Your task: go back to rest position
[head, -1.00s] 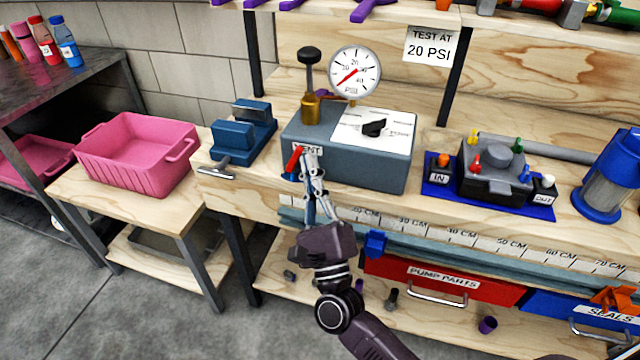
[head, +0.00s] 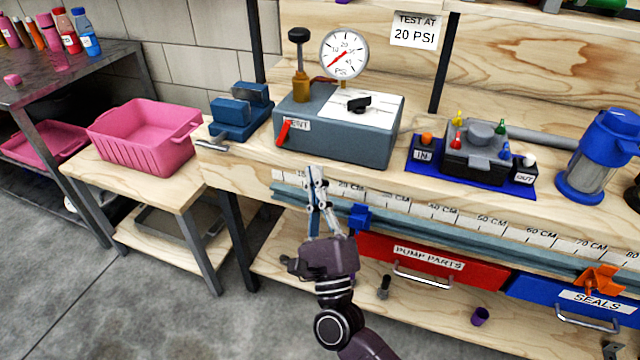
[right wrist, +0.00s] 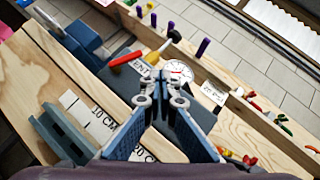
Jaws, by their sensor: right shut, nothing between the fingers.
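My right gripper (head: 316,174) is shut and empty in the head view. It hangs in front of the bench's front edge, below the grey test box (head: 340,128). The box has a gauge (head: 344,54), a black knob (head: 358,103) and a red vent lever (head: 283,132); the gripper is apart from the lever. In the right wrist view the closed fingers (right wrist: 157,80) point toward the box, and the red lever (right wrist: 126,59) shows beyond them. My left gripper is not in view.
A blue vise (head: 240,112) and a pink bin (head: 143,140) stand to the left. A black pump unit (head: 478,155) on a blue mat and a blue-capped filter housing (head: 597,160) stand to the right. A ruler rail (head: 450,222) and red drawer (head: 425,262) lie along the bench front.

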